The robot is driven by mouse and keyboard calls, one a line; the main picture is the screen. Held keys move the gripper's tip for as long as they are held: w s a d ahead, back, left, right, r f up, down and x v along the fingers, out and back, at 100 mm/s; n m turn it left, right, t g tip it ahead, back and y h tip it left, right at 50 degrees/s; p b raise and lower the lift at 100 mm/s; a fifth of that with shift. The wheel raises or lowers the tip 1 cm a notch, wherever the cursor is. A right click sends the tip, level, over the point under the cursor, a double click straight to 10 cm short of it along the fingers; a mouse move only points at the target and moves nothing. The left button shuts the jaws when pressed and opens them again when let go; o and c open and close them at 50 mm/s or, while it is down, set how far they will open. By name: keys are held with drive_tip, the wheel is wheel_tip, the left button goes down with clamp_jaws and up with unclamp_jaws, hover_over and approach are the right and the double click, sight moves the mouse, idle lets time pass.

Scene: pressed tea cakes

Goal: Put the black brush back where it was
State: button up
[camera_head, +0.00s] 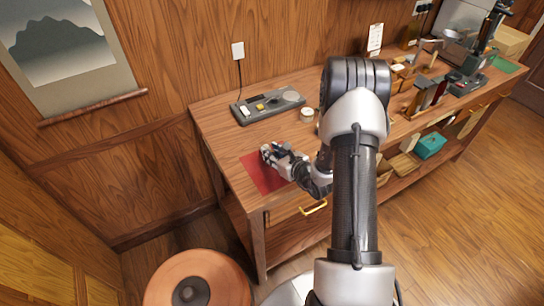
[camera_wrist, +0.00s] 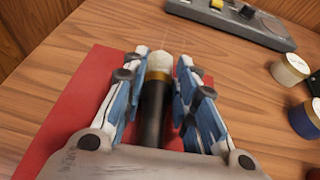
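The black brush (camera_wrist: 155,110) lies between the two fingers of my gripper (camera_wrist: 161,72) in the wrist view. It has a black handle, a gold band and a pale tip pointing away from me; the handle's near end is hidden by my gripper body. The fingers flank the brush closely, but I cannot tell whether they press on it. A red mat (camera_wrist: 72,115) lies under my gripper. In the head view my gripper (camera_head: 266,153) is low over the red mat (camera_head: 259,178) at the table's left end; the brush is not clear there.
A grey tray-like panel (camera_head: 242,117) with small parts sits behind the mat, also in the wrist view (camera_wrist: 222,17). Small round containers, one white (camera_wrist: 290,69) and one blue-sided (camera_wrist: 307,118), stand to the right. Tools and stands crowd the table's far right. Bare wood surrounds the mat.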

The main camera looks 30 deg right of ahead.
clamp_jaws()
